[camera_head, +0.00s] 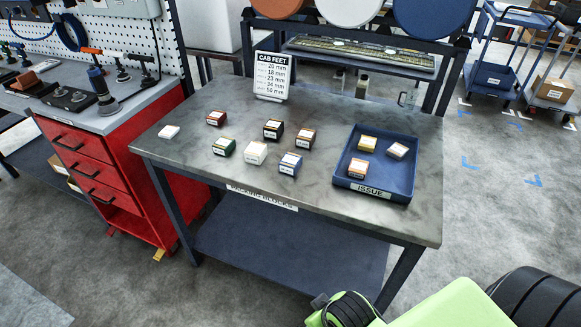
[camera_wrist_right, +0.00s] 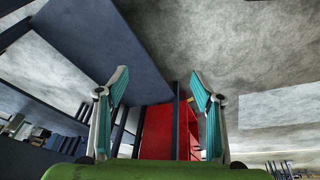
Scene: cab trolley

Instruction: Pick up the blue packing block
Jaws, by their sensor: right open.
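The blue packing block (camera_head: 290,164) stands on the grey table (camera_head: 330,212), at the front right of a loose group of blocks. It has a pale label on it, and a white block (camera_head: 255,153) sits to its left. A black block (camera_head: 273,130) and a brown block (camera_head: 306,139) stand behind it. My right gripper (camera_wrist_right: 158,84) is open and empty in the right wrist view, with nothing between its teal-padded fingers. The block does not show in that view. My left gripper is not in view.
A blue ISSUE tray (camera_head: 400,193) holding three blocks stands right of the group. A CAB FEET sign (camera_head: 271,75) stands at the back. A red drawer cabinet (camera_head: 95,175) adjoins the table's left. The table's front edge is clear.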

